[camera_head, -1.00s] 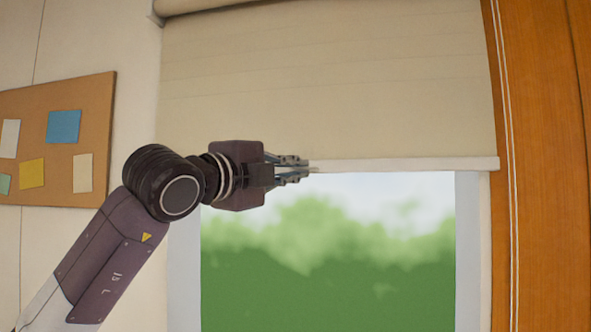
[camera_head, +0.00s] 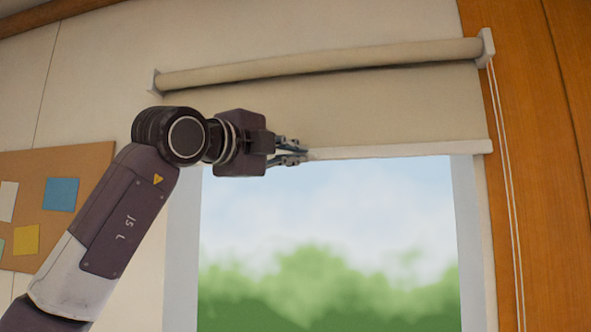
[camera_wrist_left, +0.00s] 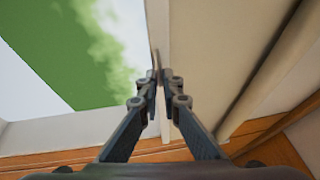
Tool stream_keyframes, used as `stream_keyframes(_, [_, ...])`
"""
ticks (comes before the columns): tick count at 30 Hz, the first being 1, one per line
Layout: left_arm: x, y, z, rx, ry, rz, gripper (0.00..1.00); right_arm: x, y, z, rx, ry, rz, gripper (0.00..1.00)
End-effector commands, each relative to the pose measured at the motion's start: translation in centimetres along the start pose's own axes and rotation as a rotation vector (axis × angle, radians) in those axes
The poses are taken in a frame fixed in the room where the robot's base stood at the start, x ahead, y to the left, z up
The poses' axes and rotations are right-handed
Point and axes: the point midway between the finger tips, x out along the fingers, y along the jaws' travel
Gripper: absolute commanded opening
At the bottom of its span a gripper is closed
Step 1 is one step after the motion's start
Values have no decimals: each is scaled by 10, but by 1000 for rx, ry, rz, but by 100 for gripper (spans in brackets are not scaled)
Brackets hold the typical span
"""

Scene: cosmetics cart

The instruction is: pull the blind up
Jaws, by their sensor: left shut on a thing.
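The beige roller blind (camera_head: 390,108) hangs from its roller (camera_head: 330,66) over the upper part of the window. Its white bottom bar (camera_head: 410,149) runs across just above the open glass. My left gripper (camera_head: 306,155) is shut on the bottom bar, near its left-middle part. In the left wrist view the fingers (camera_wrist_left: 157,82) close on the bar's edge, with the blind's cloth (camera_wrist_left: 205,60) to the right and the window to the left. My right gripper is in no view.
A pull cord (camera_head: 507,180) hangs at the right by the wooden panel (camera_head: 545,200). A cork board (camera_head: 60,185) with paper notes is on the wall at the left. The window glass (camera_head: 340,220) below the bar is uncovered.

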Motion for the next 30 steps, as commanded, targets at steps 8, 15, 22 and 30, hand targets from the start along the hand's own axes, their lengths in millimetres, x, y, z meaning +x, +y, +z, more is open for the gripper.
stream_keyframes(8, [2, -22, 1, 2, 0, -3, 0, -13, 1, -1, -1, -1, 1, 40])
stream_keyframes(15, [2, -22, 1, 1, 0, -2, 0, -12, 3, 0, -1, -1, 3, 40])
stream_keyframes(22, [2, -21, 1, 1, 0, -1, 21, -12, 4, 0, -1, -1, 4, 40])
stream_keyframes(30, [2, -20, 1, 1, 0, -1, 23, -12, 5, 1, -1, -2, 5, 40])
